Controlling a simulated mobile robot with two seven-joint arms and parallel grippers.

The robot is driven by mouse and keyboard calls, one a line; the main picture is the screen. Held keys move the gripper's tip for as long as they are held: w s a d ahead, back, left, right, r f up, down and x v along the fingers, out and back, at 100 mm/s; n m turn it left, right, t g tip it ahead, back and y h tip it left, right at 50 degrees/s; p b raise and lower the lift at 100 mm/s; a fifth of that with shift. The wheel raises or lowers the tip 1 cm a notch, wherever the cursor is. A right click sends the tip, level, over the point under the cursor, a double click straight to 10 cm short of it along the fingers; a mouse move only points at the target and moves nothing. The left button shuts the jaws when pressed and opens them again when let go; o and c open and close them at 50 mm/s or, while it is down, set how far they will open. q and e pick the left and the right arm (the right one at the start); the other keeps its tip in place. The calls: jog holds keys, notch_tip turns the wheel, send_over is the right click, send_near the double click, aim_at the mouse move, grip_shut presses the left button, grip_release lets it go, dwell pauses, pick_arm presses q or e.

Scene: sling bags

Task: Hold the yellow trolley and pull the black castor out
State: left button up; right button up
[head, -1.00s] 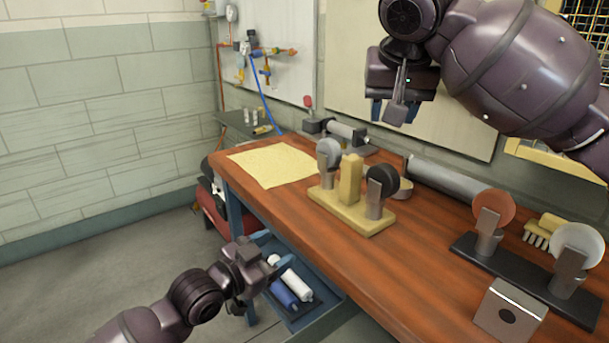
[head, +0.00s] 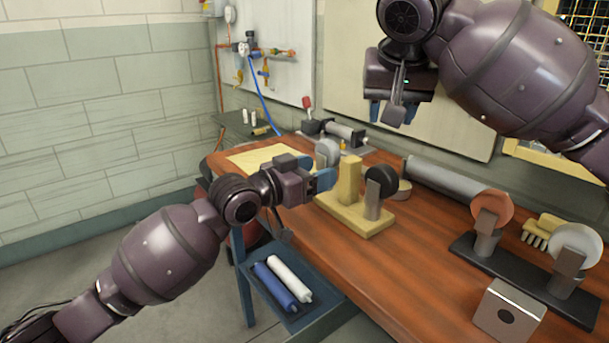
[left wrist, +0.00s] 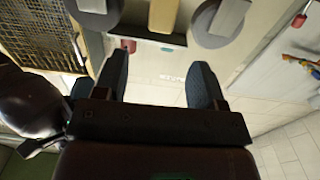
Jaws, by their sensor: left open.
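The yellow trolley (head: 352,216) stands on the workbench, with an upright yellow post (head: 349,182) in its middle. The black castor (head: 383,180), on a grey bracket, stands upright at its near right end. A grey castor (head: 328,152) is at its far left end, partly hidden by my left gripper. My left gripper (head: 322,174) is open and empty, just left of the post. In the left wrist view, the post (left wrist: 163,14) shows beyond and between the two spread fingers (left wrist: 161,85). My right gripper (head: 392,112) hangs open and empty above the back of the bench.
A black base (head: 520,275) with orange and pale wheels stands at the right, near a metal block (head: 510,313) and a brush (head: 540,232). A grey cylinder (head: 440,178) lies behind the trolley. A blue shelf (head: 318,315) holds blue and white rollers below the bench's left edge.

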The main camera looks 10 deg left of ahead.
aim_at(345, 161)
pick_arm(q)
jog(key=x, duration=0.8)
jog(key=shift+d, duration=0.1)
jog(key=shift+c, duration=0.5)
